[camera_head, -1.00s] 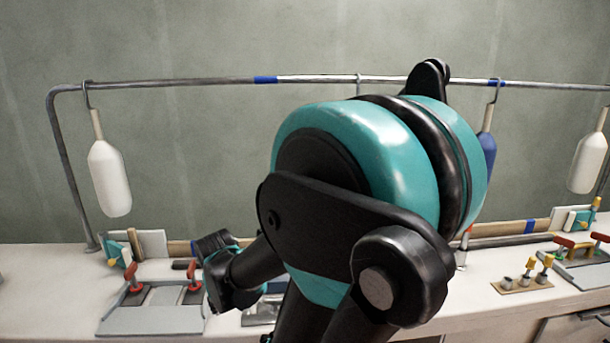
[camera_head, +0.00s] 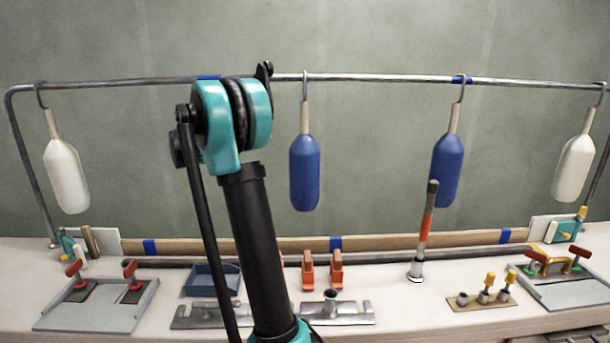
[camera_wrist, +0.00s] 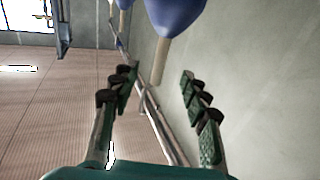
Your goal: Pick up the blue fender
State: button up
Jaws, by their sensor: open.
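Two blue fenders hang from hooks on the rail in the head view: one near the middle (camera_head: 304,172) and one to its right (camera_head: 447,170). Each has a tan neck at its upper end. In the wrist view my gripper (camera_wrist: 156,88) is open and empty. A blue fender (camera_wrist: 176,14) shows beyond the fingers at the top, its tan neck pointing down the picture between them. It is apart from both fingers. Part of another blue fender (camera_wrist: 124,4) is cut by the top edge. My fingers cannot be made out in the head view.
White fenders hang at the left (camera_head: 67,176) and right (camera_head: 574,168) ends of the metal rail (camera_head: 370,78). An upright tool with an orange band (camera_head: 427,225) stands before the right blue fender. The bench holds a blue tray (camera_head: 205,282), orange blocks and fittings.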

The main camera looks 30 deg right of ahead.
send_near(304, 134)
jog(key=d, duration=0.1)
jog(key=d+r, duration=0.1)
jog(key=d, duration=0.1)
jog(key=d+r, duration=0.1)
jog(key=shift+s+d, duration=0.25)
jog(key=shift+d+f, duration=0.15)
jog(key=shift+d, duration=2.95)
jog(key=shift+c, duration=0.5)
jog(key=shift+s, duration=0.1)
grip_shut()
